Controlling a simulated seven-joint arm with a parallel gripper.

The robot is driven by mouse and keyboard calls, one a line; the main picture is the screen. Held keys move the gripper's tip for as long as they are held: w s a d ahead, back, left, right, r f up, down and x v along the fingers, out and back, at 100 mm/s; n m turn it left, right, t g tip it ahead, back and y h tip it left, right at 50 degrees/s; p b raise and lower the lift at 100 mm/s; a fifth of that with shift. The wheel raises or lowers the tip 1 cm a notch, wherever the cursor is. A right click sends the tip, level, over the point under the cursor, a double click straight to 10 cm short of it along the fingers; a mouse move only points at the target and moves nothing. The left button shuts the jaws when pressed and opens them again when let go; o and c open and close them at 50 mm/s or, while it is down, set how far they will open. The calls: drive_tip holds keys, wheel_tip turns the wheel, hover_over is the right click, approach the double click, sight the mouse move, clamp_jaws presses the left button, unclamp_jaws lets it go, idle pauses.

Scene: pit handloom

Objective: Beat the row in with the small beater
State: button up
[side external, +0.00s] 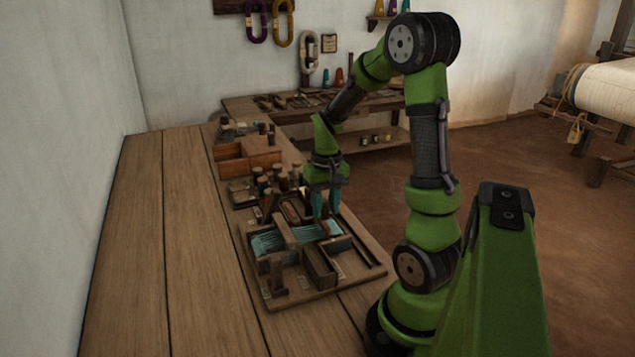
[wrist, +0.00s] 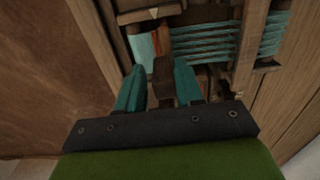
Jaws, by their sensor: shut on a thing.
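My gripper (side external: 326,205) points down over the right part of a small wooden loom on the bench. In the wrist view my gripper (wrist: 160,80) has its two teal fingers shut on a dark brown wooden piece, which looks like the handle of the small beater (wrist: 163,72). Teal threads (side external: 268,242) stretch across the loom frame; they also show in the wrist view (wrist: 205,42). A wooden bar crosses the threads. The beater's lower edge is hidden, so I cannot tell whether it touches the row.
The loom sits on a wooden board (side external: 345,283) with several compartments and upright pegs. An orange-brown box (side external: 248,160) and several small bobbins stand behind it. The left side of the bench (side external: 150,240) is clear. A second table with tools stands at the back.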

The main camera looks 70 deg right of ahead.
drive_tip(key=shift+s+d, duration=0.2)
drive_tip(key=shift+w+a, duration=0.5)
drive_tip(key=shift+w, duration=0.05)
drive_tip(key=shift+c, duration=1)
drive_tip(key=w+a, duration=0.4)
drive_tip(key=shift+w+a, duration=0.35)
drive_tip(key=o, duration=0.9)
wheel_tip(320, 180, up, 6)
drive_tip(key=shift+r, duration=0.25)
